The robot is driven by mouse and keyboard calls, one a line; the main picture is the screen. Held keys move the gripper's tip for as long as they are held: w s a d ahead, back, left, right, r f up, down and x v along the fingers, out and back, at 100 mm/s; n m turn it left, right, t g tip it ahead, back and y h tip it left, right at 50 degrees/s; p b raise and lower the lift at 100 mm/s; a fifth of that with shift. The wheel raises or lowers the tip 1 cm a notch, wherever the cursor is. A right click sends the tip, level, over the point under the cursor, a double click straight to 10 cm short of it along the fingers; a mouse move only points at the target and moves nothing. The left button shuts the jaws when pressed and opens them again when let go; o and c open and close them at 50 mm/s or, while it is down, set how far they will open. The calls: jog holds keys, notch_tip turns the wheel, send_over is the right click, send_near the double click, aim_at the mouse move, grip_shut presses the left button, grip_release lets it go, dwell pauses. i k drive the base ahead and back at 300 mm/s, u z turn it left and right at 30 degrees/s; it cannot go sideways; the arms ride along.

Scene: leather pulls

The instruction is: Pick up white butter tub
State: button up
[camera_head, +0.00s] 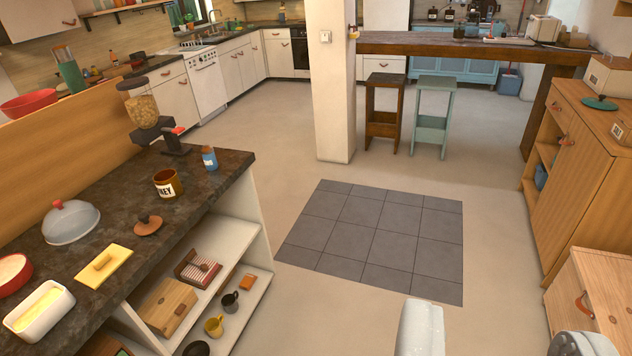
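The white butter tub (24,331) stands at the lower left on the dark stone counter, near the picture's left edge. It is a white rectangular dish, open at the top, with pale yellow butter inside. A flat yellow lid with a raised grip (103,266) lies on the counter just behind and right of it, apart from the tub. Pale grey parts of my own body (421,330) show at the bottom right, far from the tub. I cannot make out gripper fingers.
A red-rimmed round dish (12,272), glass dome (71,222), honey jar (168,184), wooden lid (148,225), blue shaker (209,158) and coffee grinder (150,112) share the counter. Shelves below hold mugs and boards. Open floor with grey tiles (380,238) lies right of the counter.

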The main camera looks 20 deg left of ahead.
aim_at(37, 315)
jog(key=u, duration=0.6)
jog(key=i, duration=1)
jog(key=u, duration=0.6)
jog(key=k, duration=0.8)
jog(key=u, duration=0.2)
jog(key=i, duration=0.9)
jog(key=z, duration=0.1)
